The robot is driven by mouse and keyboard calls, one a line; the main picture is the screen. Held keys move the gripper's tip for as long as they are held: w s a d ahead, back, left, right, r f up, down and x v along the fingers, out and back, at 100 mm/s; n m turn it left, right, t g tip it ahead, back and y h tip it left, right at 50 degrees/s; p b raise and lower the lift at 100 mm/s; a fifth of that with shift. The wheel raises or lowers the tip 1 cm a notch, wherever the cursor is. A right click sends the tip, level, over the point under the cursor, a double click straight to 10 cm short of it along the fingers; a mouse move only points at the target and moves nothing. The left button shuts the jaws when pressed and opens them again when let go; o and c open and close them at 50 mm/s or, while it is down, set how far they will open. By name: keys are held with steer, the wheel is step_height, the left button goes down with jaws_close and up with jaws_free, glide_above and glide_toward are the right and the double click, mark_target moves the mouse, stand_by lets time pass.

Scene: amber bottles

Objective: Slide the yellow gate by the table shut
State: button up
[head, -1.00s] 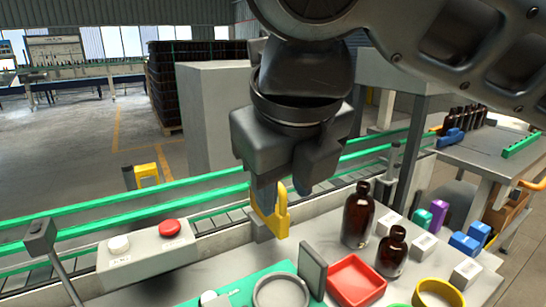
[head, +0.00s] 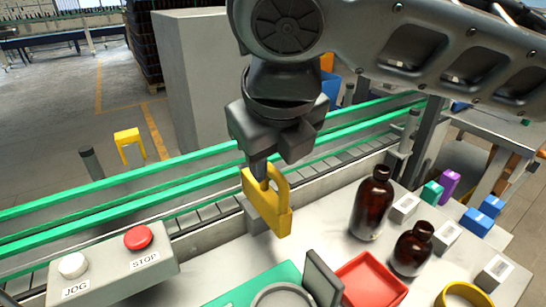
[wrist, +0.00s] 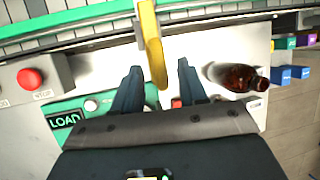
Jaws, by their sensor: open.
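The yellow gate (head: 272,212) stands upright at the conveyor-side edge of the table, with a looped handle-like part on its right. It also shows in the wrist view as a yellow bar (wrist: 151,45). My gripper (head: 262,172) is just above and behind the gate's top in the head view and partly covers it. In the wrist view my gripper (wrist: 158,82) has its two dark fingers apart, with the yellow bar running between them. Whether a finger touches the bar I cannot tell.
The conveyor with green rails (head: 120,205) runs behind the table. A button box (head: 115,262) is at left. Two amber bottles (head: 373,205), a red tray (head: 368,283) and several small blocks stand to the right. A yellow stand (head: 127,140) is on the floor beyond.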

steer(key=shift+x, duration=0.75)
steer(key=shift+c, duration=0.4)
jaws_close()
